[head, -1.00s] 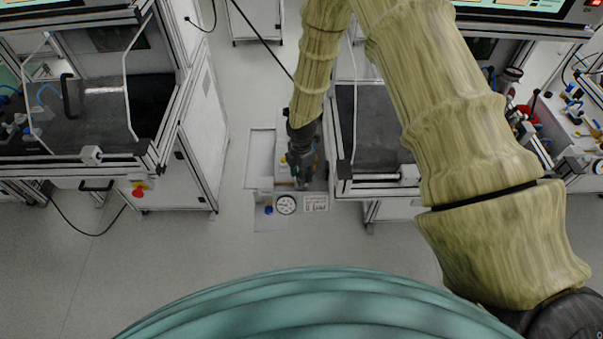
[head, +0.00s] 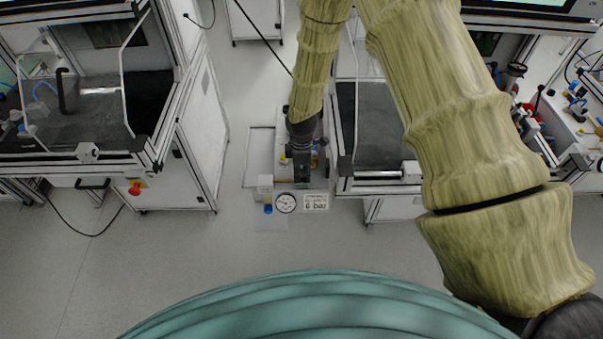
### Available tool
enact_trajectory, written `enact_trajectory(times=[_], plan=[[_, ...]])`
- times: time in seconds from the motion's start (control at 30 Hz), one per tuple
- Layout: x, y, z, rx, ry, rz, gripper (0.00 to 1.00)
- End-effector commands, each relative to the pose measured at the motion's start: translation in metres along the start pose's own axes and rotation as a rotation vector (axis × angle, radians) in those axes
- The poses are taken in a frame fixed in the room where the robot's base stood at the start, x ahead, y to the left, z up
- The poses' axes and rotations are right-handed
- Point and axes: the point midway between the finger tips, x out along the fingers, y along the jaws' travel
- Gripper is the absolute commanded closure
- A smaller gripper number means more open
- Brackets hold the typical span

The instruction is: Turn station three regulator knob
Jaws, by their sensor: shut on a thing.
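My gripper (head: 302,181) points down over the small grey unit between the two benches, just behind a round white pressure gauge (head: 286,203) and a white label reading "6 bar" (head: 316,203). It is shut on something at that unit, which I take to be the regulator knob. The gripper's dark body hides the knob and the fingertips, so I cannot see how the knob is turned. A small blue part (head: 267,209) sits left of the gauge, apart from the gripper. The gauge needle is too small to read.
A framed workbench (head: 91,153) with a red emergency button (head: 135,188) stands to the left. Another framed bench (head: 383,180) stands close to the gripper's right. A shallow grey panel (head: 260,150) lies left of the gripper. The floor (head: 180,260) in front is clear.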

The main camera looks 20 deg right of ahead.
Motion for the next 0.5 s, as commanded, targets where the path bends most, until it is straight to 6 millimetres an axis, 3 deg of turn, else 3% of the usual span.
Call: enact_trajectory(times=[0.5], plan=[[0.0011,0.0011,-0.0002,0.492,0.001,0.002,0.92]])
